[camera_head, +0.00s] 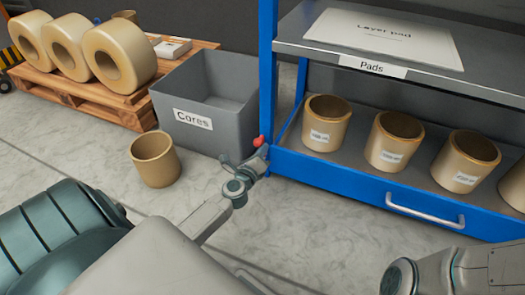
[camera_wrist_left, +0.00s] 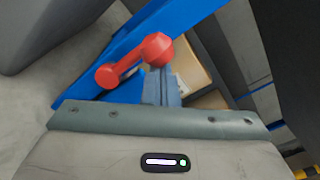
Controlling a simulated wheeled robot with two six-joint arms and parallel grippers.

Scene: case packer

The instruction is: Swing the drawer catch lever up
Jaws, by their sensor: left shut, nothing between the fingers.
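The red catch lever (camera_head: 259,141) is at the left end of the blue drawer (camera_head: 372,193), by the rack's corner post. In the left wrist view the lever (camera_wrist_left: 133,60) runs slantwise between a smaller round end and a larger one. My left gripper (camera_head: 262,152) is shut and empty, with its tips close beside the lever. In the left wrist view its fingers (camera_wrist_left: 161,86) lie just below the larger end; I cannot tell whether they touch it. My right gripper is out of view; only part of that arm shows.
The drawer holds several labelled cardboard cores (camera_head: 394,143) and has a white handle (camera_head: 425,210). A grey Cores bin (camera_head: 212,98) stands left of the rack, with a loose core (camera_head: 155,160) on the floor before it. A shelf (camera_head: 292,36) is above the drawer.

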